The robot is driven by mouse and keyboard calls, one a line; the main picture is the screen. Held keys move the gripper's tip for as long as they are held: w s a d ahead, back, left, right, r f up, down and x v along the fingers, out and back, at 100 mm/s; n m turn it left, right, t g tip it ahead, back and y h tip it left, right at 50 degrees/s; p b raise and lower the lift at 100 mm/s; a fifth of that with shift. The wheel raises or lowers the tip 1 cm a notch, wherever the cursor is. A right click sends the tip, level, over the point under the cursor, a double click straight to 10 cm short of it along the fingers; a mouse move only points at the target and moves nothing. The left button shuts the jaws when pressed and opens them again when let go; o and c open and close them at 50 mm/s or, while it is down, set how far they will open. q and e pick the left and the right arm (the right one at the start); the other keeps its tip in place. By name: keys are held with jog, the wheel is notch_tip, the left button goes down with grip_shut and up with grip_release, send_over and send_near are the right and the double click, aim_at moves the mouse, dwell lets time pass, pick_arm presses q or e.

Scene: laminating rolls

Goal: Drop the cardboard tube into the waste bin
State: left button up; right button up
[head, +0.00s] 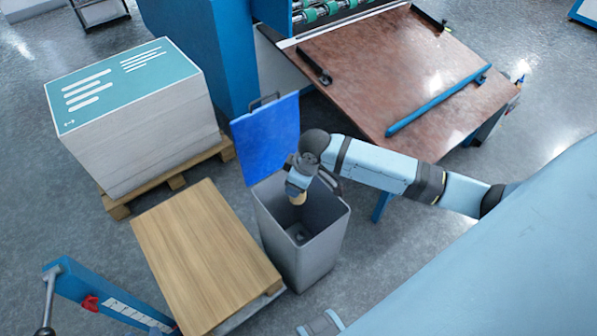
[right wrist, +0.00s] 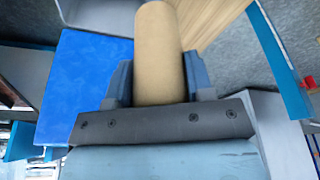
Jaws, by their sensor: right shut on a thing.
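The cardboard tube (right wrist: 159,50) is tan and fills the space between the fingers of my right gripper (right wrist: 160,82) in the right wrist view. In the head view only a small tan end of the tube (head: 298,198) shows below my right gripper (head: 303,188), over the bin's mouth. The waste bin (head: 317,245) is grey and open on top. Its blue lid (head: 265,135) stands raised at the back, and also shows in the right wrist view (right wrist: 85,85).
A wooden board (head: 205,255) on a low cart lies left of the bin. A pallet stack of teal-topped sheets (head: 150,135) stands behind it. A machine with a brown feed table (head: 400,70) is at the back right.

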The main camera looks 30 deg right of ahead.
pick_arm(q)
notch_tip(320, 180, down, 8)
jog(key=w+d+f+t+h+b, duration=0.1)
jog(key=d+t+b, duration=0.1)
jog(key=b, duration=1.4)
jog(key=w+d+r+t+h+b, duration=0.1)
jog(key=d+r+t+h+b, duration=0.1)
jog(key=d+r+h+b, duration=0.2)
notch_tip(320, 180, up, 3)
jog(key=b, duration=0.4)
jog(key=shift+d+f+t, duration=0.15)
jog(key=shift+f+t, duration=0.05)
jog(key=shift+t, duration=0.2)
pick_arm(e)
jog(key=w+d+f+n, duration=0.2)
jog(key=w+f+n, duration=0.1)
jog(key=f, duration=0.4)
jog(key=w+d+f+n+g, duration=0.1)
jog(key=w+d+f+n, duration=0.2)
jog(key=f, duration=0.5)
jog(key=w+d+f+n+g+y, duration=0.1)
jog(key=w+d+f+n, duration=0.2)
jog(key=f, duration=0.4)
jog(key=shift+d+f, duration=0.15)
jog(key=shift+f, duration=0.15)
jog(key=o, duration=1)
